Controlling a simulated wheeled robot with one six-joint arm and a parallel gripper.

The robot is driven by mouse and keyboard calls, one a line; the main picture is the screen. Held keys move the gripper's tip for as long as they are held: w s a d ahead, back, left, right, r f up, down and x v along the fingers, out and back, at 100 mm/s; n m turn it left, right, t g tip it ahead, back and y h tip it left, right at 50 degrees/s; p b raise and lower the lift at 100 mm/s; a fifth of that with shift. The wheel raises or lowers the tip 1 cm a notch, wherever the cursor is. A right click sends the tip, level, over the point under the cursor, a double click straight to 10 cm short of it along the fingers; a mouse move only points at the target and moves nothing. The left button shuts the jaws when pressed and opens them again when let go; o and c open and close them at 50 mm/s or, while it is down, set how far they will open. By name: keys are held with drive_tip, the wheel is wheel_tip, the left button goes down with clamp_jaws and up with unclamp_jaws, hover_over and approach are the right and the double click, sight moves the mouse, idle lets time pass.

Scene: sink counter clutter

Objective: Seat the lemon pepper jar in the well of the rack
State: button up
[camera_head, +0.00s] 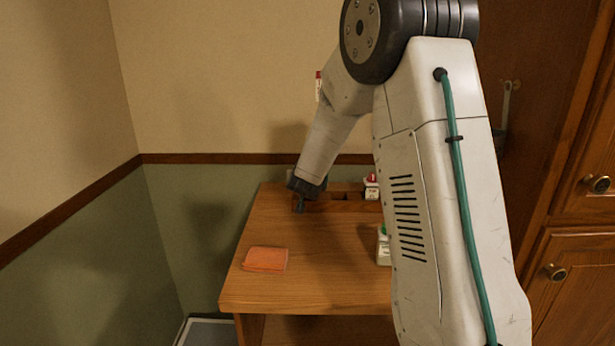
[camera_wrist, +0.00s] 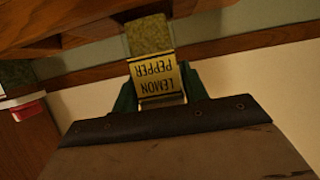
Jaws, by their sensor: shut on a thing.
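The lemon pepper jar (camera_wrist: 150,36) has a yellow label and speckled yellow-green contents. It shows upside down in the inverted wrist view. My gripper (camera_wrist: 159,92) is shut on it, with a green finger on each side of the label. The jar's base end overlaps the wooden rack (camera_wrist: 72,28); I cannot tell whether it is inside a well or only in front of it. In the head view my gripper (camera_head: 300,203) is a small dark shape at the left end of the rack (camera_head: 345,205), and the jar cannot be made out there.
A red-capped white container (camera_head: 371,186) stands at the rack, right of my gripper. An orange cloth or sponge (camera_head: 265,259) lies front left on the wooden counter (camera_head: 320,270). A green-capped jar (camera_head: 383,246) is partly hidden by my arm. The counter's middle is clear.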

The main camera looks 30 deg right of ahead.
drive_tip(key=shift+f, duration=1.6)
drive_tip(key=o, duration=1.2)
drive_tip(key=v, duration=0.7)
drive_tip(key=shift+s+a+r, duration=0.1)
drive_tip(key=shift+s+a, duration=0.15)
drive_tip(key=shift+s, duration=0.05)
